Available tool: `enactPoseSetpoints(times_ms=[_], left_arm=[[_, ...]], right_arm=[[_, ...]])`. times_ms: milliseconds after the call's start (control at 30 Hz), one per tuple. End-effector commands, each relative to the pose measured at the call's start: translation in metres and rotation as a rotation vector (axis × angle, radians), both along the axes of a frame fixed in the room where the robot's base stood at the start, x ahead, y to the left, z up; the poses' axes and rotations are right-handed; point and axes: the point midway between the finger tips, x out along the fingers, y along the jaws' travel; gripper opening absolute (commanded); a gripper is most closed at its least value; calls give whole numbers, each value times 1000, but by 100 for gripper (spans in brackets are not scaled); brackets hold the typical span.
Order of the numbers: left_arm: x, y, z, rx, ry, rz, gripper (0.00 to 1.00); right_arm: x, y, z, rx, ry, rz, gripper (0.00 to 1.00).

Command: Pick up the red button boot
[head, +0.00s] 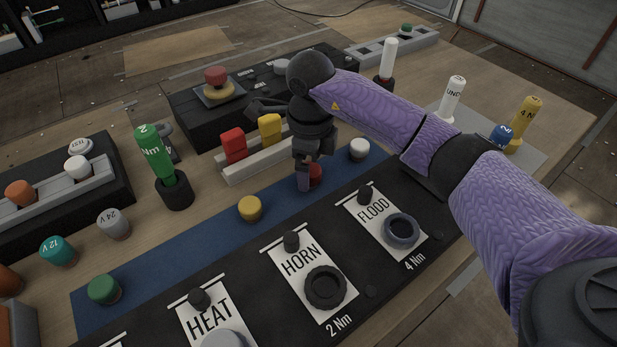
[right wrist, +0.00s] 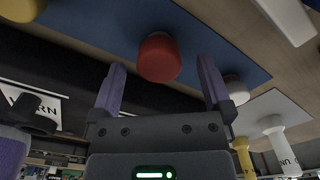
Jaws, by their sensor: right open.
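The red button boot (right wrist: 158,57) stands on the blue mat. In the right wrist view it shows just beyond and between the two purple fingers of my right gripper (right wrist: 161,75). The fingers are apart, with a gap on both sides of the boot. In the head view the red boot (head: 316,174) is partly hidden behind my right gripper (head: 305,181), which points down at it from above. I cannot tell whether the fingertips reach down beside it. My left gripper is not in view.
A yellow boot (head: 250,208), a white boot (head: 359,149) and a green boot (head: 104,289) stand on the same blue mat (head: 200,245). The black panel (head: 375,280) with HEAT, HORN and FLOOD labels lies in front. A rack with red and yellow blocks (head: 255,164) is behind.

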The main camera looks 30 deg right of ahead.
Motion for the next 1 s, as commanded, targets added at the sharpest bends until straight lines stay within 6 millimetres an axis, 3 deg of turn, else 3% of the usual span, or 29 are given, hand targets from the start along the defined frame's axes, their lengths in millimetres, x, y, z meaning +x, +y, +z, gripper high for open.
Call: enactPoseSetpoints(times_ms=[33, 100, 300, 367, 767, 1000], left_arm=[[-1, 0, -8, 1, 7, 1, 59], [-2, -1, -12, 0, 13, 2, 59], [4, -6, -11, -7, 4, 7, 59], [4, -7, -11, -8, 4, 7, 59], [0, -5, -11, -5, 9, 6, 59], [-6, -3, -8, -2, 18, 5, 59]], right_arm=[[-2, 1, -16, 1, 7, 0, 100], [-1, 0, -28, 1, 5, 0, 100], [-1, 0, -27, 1, 1, 0, 100], [-1, 0, -27, 1, 1, 0, 89], [-1, 0, -27, 0, 1, 0, 5], [-1, 0, -22, 0, 0, 0, 4]])
